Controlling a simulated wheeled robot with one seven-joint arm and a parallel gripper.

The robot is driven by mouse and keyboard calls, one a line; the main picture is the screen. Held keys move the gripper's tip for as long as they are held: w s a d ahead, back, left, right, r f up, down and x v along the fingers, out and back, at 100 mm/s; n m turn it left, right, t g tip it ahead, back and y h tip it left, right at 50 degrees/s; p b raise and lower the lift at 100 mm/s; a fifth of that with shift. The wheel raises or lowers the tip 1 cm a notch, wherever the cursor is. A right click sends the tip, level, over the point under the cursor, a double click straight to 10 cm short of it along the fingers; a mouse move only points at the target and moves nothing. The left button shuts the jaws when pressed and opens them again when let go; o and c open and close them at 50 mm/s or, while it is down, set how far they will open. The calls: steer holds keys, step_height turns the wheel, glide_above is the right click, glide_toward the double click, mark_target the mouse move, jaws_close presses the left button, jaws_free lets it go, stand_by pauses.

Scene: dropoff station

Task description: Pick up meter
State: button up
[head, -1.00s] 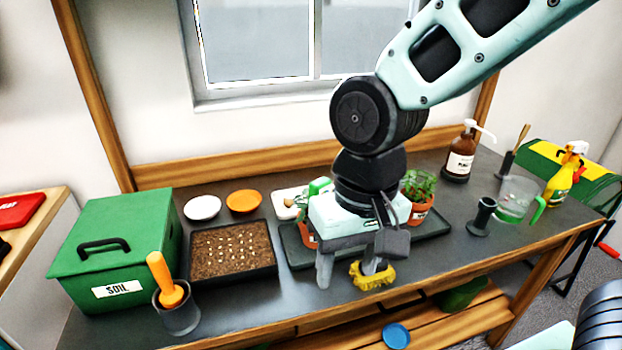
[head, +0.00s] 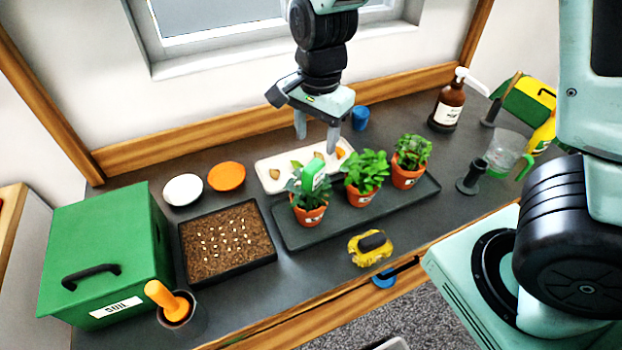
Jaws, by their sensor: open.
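A green meter (head: 314,174) with a pale face stands upright in the leftmost potted plant (head: 309,212). Its lower part is hidden by leaves and soil. The pot stands on the left part of a dark tray (head: 290,240). My gripper (head: 317,141) is open and empty, with its fingers pointing down. In the picture it is just above the meter, over the back of the bench near a white tray. It does not appear to touch the meter.
Two more potted plants (head: 366,173) stand right of the meter. A white tray (head: 268,182) lies behind, with a blue cup (head: 360,118) nearby. A seed tray (head: 185,240) and green soil box (head: 105,250) are left.

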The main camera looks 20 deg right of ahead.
mark_target(313, 166)
step_height(313, 166, down, 6)
steer(key=shift+r, duration=0.1)
steer(key=shift+w+a+f+p, duration=0.1)
steer(key=shift+f+p, duration=0.2)
steer(key=shift+f, duration=0.55)
steer(key=shift+s+a+f+p, duration=0.15)
steer(key=shift+f+p, duration=0.1)
steer(key=shift+f, duration=0.65)
steer(key=shift+w+a+f+p, duration=0.15)
steer(key=shift+f+p, duration=0.15)
steer(key=shift+f, duration=0.55)
jaws_close()
steer(key=shift+r, duration=0.15)
step_height(313, 166, up, 10)
steer(key=shift+f+b, duration=0.1)
steer(key=shift+b, duration=0.2)
step_height(313, 166, up, 7)
steer(key=p, duration=0.7)
